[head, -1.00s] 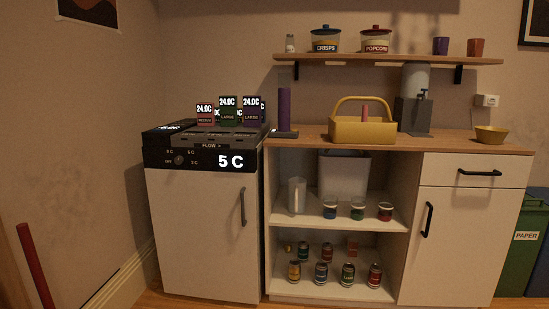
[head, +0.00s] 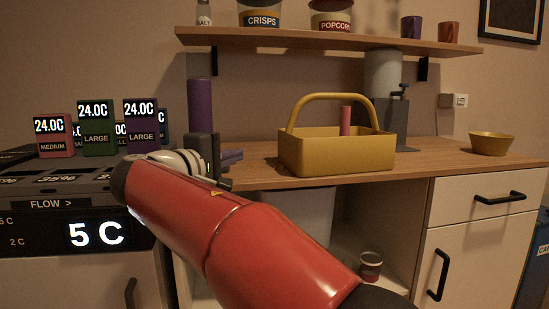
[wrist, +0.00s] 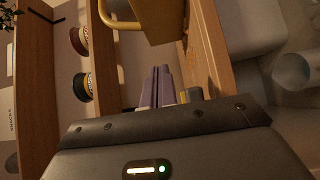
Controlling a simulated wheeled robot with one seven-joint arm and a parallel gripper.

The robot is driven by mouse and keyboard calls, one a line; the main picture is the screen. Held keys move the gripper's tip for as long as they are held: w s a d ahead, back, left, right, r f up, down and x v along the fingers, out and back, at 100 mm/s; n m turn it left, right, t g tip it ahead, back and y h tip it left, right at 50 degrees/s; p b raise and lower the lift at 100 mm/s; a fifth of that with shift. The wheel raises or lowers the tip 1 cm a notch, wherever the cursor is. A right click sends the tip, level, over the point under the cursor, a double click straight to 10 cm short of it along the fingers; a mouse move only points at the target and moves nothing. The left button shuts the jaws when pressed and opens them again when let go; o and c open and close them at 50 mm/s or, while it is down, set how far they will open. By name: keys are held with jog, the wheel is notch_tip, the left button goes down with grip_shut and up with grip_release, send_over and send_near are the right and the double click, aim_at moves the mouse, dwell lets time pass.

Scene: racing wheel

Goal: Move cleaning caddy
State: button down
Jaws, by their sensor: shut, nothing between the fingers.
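The yellow cleaning caddy (head: 340,154) stands upright on the wooden counter, its arched handle raised. A pinkish-red cylinder (head: 346,120) sticks up out of it. The caddy also shows at the top of the wrist view (wrist: 165,18). My gripper (head: 236,156) is left of the caddy, at about the height of its body and apart from it. In the wrist view the two fingers (wrist: 157,82) lie together, shut and empty, pointing towards the caddy. My red arm covers part of the counter's front edge.
A purple cylinder (head: 199,100) stands behind my gripper. A grey dispenser (head: 391,105) is behind the caddy, and a yellow bowl (head: 491,143) is at the right. The shelf (head: 330,39) with jars runs above. Counter between caddy and bowl is mostly clear.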

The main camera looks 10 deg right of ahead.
jog(key=x, duration=0.9)
jog(key=shift+w+d+r+p, duration=0.1)
jog(key=shift+w+d+p, duration=0.05)
jog(key=shift+p, duration=0.25)
jog(key=d, duration=0.3)
jog(key=shift+w+d, duration=0.1)
jog(key=shift+d, duration=0.5)
jog(key=d, duration=1)
jog(key=d+b, duration=0.1)
jog(key=d, duration=1)
jog(key=d+b, duration=0.1)
jog(key=d, duration=1)
jog(key=shift+w+d, duration=0.25)
jog(key=shift+w, duration=0.1)
